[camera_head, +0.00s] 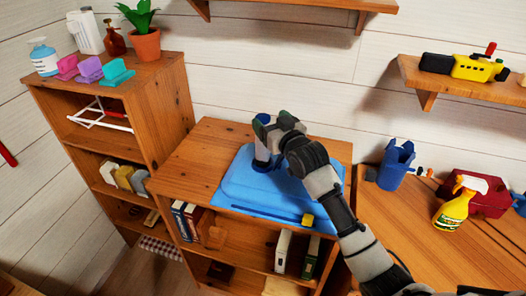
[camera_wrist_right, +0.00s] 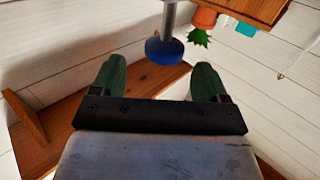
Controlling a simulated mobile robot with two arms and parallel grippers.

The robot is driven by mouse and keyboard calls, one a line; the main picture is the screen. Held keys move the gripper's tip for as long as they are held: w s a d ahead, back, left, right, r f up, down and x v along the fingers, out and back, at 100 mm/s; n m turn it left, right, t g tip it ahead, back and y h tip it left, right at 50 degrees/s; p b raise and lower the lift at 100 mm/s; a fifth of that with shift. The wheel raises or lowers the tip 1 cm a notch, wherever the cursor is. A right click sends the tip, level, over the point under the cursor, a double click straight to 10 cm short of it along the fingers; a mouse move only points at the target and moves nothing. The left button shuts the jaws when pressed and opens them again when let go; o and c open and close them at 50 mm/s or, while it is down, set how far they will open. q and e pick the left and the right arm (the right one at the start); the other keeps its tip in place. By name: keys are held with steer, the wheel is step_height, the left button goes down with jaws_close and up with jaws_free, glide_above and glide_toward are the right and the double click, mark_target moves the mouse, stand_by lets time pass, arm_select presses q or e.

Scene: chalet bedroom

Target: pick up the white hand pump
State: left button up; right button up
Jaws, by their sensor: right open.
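The white hand pump (camera_head: 262,150) stands upright on a blue mat (camera_head: 240,190) on the middle cabinet. I cannot tell whether a finger touches the pump. My left gripper is not in view.
A yellow block (camera_head: 307,220) lies at the mat's front edge. A taller shelf (camera_head: 165,85) at the left holds bottles and a potted plant (camera_head: 145,43). The right table has a blue bucket (camera_head: 394,166) and spray bottle (camera_head: 454,210). A wall shelf (camera_head: 430,84) hangs above.

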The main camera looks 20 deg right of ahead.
steer(key=w, duration=0.2)
steer(key=w+a+p, duration=0.1)
steer(key=w, duration=0.1)
steer(key=shift+a+f, duration=0.1)
steer(key=shift+f, duration=0.25)
steer(key=shift+s, duration=0.1)
jaws_close()
